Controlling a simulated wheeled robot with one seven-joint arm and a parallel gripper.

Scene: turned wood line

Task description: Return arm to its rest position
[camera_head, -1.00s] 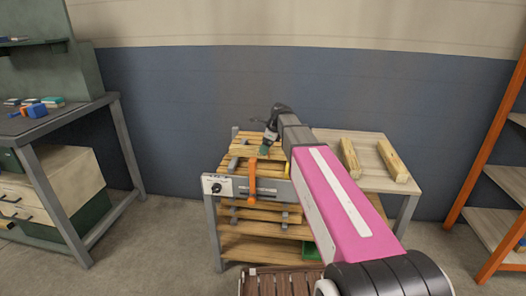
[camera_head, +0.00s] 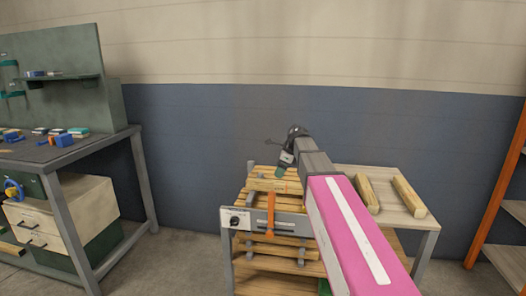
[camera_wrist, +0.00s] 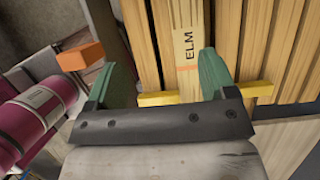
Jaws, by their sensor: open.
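My gripper (camera_head: 281,170) is at the end of my pink and grey arm, above the slatted wooden rack in the head view. In the wrist view my gripper (camera_wrist: 160,85) shows two green fingers spread apart with nothing held between them. Beyond the fingers lies a wooden piece with an "ELM" label (camera_wrist: 187,50), among several pale wood strips. I cannot tell the exact height of the fingers above it. A yellow bar (camera_wrist: 255,90) crosses behind the fingertips.
An orange upright handle (camera_head: 271,212) stands at the rack's front rail (camera_head: 290,224). Two wood billets (camera_head: 408,197) lie on the table (camera_head: 385,218) at right. A workbench (camera_head: 75,150) stands at left, an orange shelf frame (camera_head: 497,195) at right. Bare floor shows between workbench and rack.

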